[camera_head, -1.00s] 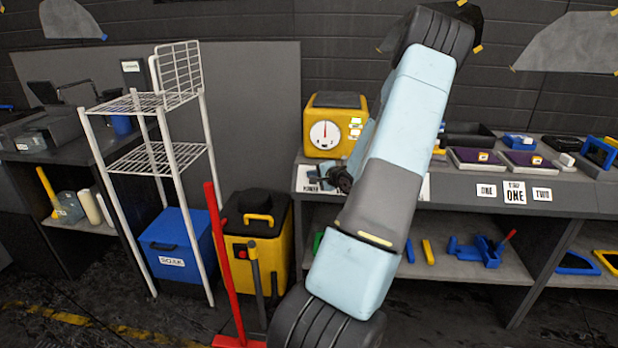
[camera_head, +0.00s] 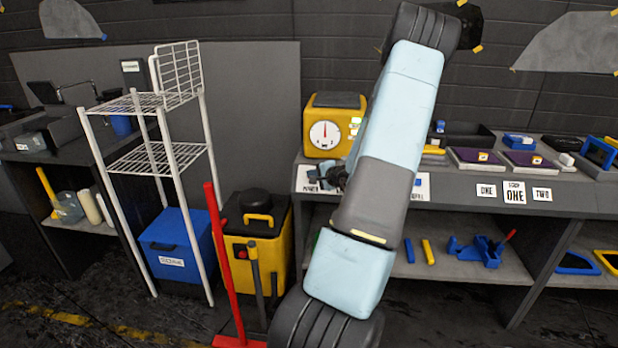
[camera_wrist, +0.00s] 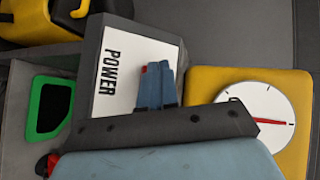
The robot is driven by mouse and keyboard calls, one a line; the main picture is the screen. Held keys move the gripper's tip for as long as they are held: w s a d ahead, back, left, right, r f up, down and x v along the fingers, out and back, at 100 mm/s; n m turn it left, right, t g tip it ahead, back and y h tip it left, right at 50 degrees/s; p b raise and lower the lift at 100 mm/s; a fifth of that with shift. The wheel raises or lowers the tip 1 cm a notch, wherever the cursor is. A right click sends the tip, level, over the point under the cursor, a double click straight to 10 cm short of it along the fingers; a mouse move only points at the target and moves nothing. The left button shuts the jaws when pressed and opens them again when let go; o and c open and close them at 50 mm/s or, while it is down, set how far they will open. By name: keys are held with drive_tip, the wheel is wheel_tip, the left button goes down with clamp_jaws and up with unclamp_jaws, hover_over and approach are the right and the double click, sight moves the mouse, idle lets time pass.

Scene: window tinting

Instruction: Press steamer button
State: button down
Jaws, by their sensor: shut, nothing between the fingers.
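A yellow box with a black top and a round white dial with a red needle (camera_head: 324,133) stands on the bench. The dial box also shows at the right of the wrist view (camera_wrist: 205,85). A white POWER label (camera_wrist: 110,85) is on the bench front below it. My gripper (camera_wrist: 155,68) is shut and empty, its blue-grey fingertips over the label, right of the word. A small red spot (camera_wrist: 144,70) shows at the fingertips; I cannot tell whether it is a button. Contact cannot be judged. In the head view my gripper (camera_head: 335,178) is partly behind my arm.
A yellow and black canister (camera_head: 236,250) with a red button (camera_head: 241,253) stands on the floor, left of the bench. A white wire rack (camera_head: 162,150) and a blue bin (camera_head: 172,250) stand further left. A green frame (camera_wrist: 70,97) shows in the wrist view.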

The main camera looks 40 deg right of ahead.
drive_tip(key=s+a+r, duration=0.2)
drive_tip(key=a+r, duration=0.1)
drive_tip(key=r, duration=0.1)
drive_tip(key=shift+s+a, duration=0.15)
drive_tip(key=shift+s, duration=0.25)
idle(0.4)
drive_tip(key=shift+r, duration=0.1)
